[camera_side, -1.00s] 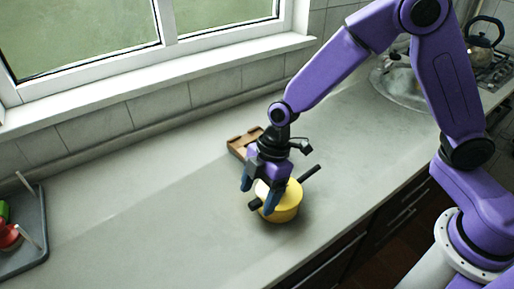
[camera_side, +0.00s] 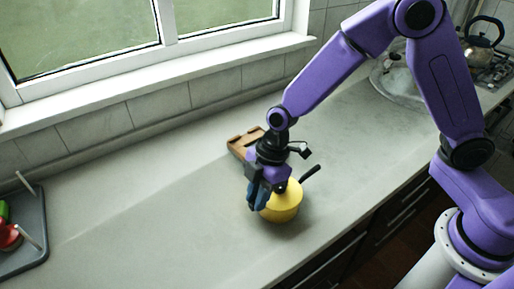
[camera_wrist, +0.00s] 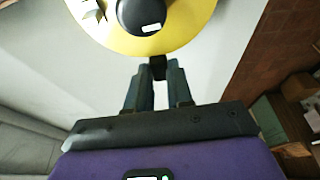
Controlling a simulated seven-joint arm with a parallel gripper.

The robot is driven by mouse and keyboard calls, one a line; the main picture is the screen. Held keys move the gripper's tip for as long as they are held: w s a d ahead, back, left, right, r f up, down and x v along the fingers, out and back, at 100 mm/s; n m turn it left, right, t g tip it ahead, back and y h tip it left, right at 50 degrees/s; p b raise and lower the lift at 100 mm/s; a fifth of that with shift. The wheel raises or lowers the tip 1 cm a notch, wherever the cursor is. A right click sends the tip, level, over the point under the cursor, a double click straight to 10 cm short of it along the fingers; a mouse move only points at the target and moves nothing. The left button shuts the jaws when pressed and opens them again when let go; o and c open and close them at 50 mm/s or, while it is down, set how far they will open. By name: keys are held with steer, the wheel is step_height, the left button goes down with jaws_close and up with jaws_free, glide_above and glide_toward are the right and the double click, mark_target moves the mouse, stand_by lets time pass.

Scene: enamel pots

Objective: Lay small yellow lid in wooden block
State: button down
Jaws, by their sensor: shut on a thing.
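A yellow pot (camera_side: 280,212) with a long black handle (camera_side: 310,173) stands on the counter, a small yellow lid (camera_side: 294,190) on top. In the wrist view, the lid (camera_wrist: 185,32) shows at the top edge with its round black knob (camera_wrist: 142,14). My gripper (camera_side: 256,205) is at the pot's left side. In the wrist view, its fingertips (camera_wrist: 158,68) are closed on a short black side handle of the pot, just outside the lid's rim; the fingers mostly hide this handle. The wooden block (camera_side: 239,144) lies behind my gripper, partly covered by it.
A grey tray (camera_side: 40,225) with red and green items stands at the far left. A sink (camera_side: 385,95) and a kettle on a stove (camera_side: 482,42) are at the back right. The counter left of the pot is clear. The window wall bounds the back.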

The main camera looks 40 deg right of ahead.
steer(key=shift+r, duration=0.2)
steer(key=shift+r, duration=2.1)
steer(key=shift+w, duration=0.1)
steer(key=w+d+m+t, duration=0.2)
steer(key=w+d+m, duration=0.2)
steer(key=w+m, duration=0.75)
steer(key=m+t+h, duration=0.2)
steer(key=m+h, duration=0.1)
steer(key=m, duration=0.3)
glide_above(245, 136)
steer(key=shift+f, duration=2.6)
steer(key=shift+f, duration=0.9)
